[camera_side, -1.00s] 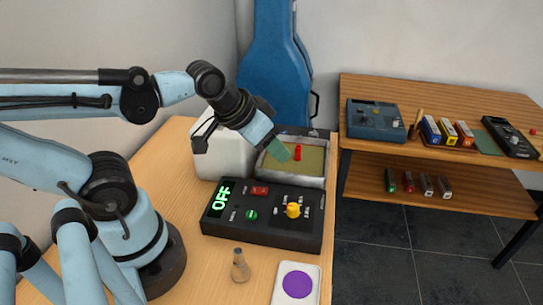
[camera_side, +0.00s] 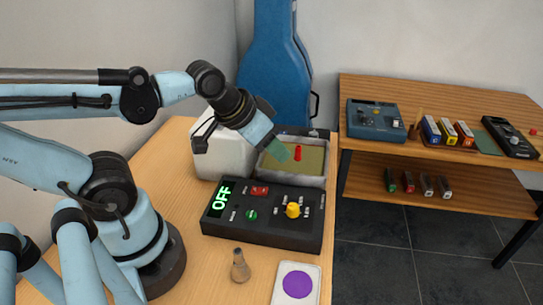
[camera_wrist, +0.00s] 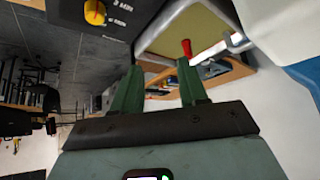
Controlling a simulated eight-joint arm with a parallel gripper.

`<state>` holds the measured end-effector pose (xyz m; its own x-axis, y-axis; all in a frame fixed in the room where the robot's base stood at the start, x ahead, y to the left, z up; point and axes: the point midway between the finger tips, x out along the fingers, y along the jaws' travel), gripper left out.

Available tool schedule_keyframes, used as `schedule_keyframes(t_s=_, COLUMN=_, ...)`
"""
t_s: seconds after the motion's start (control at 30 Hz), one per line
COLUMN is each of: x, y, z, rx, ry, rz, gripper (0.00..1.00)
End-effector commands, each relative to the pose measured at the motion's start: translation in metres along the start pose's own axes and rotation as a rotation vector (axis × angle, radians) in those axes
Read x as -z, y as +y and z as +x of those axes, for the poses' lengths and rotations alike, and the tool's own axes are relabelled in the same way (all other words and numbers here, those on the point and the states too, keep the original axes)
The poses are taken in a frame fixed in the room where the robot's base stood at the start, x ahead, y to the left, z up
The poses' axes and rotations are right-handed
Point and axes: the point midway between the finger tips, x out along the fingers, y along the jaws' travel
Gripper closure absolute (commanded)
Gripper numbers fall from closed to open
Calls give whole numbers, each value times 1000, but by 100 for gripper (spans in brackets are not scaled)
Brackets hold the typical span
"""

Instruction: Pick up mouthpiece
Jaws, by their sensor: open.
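A small tan, cone-like piece (camera_side: 240,267) on the front of the wooden table looks like the mouthpiece, though I cannot be sure. It leans slightly and stands apart from everything else. My gripper (camera_side: 282,152) is open and empty, high above the table in front of the grey tray, well away from the tan piece. In the wrist view the two green fingers of my gripper (camera_wrist: 158,82) are spread with nothing between them. The tan piece is not visible there.
A black control box (camera_side: 265,235) reading OFF sits between the tan piece and the grey tray (camera_side: 313,182), which holds a red piece (camera_side: 297,153). A white card with a purple disc (camera_side: 297,286) lies at front right. A blue case (camera_side: 272,70) stands behind.

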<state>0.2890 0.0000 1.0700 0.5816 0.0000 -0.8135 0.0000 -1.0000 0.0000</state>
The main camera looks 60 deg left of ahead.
Motion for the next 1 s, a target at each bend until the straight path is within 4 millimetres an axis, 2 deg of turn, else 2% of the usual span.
schedule_keyframes(t_s=0.07, x=0, y=0, z=0, rx=0, ry=0, rz=0, gripper=57)
schedule_keyframes(t_s=0.1, x=0, y=0, z=0, rx=0, ry=0, rz=0, gripper=54)
schedule_keyframes(t_s=0.37, x=0, y=0, z=0, rx=2, ry=-3, rz=-2, gripper=54)
schedule_keyframes(t_s=0.57, x=8, y=-3, z=5, rx=60, ry=-78, rz=-54, gripper=54)
schedule_keyframes(t_s=0.8, x=26, y=-14, z=22, rx=265, ry=-203, rz=-208, gripper=54)
schedule_keyframes(t_s=1.0, x=44, y=-20, z=39, rx=488, ry=-227, rz=-356, gripper=54)
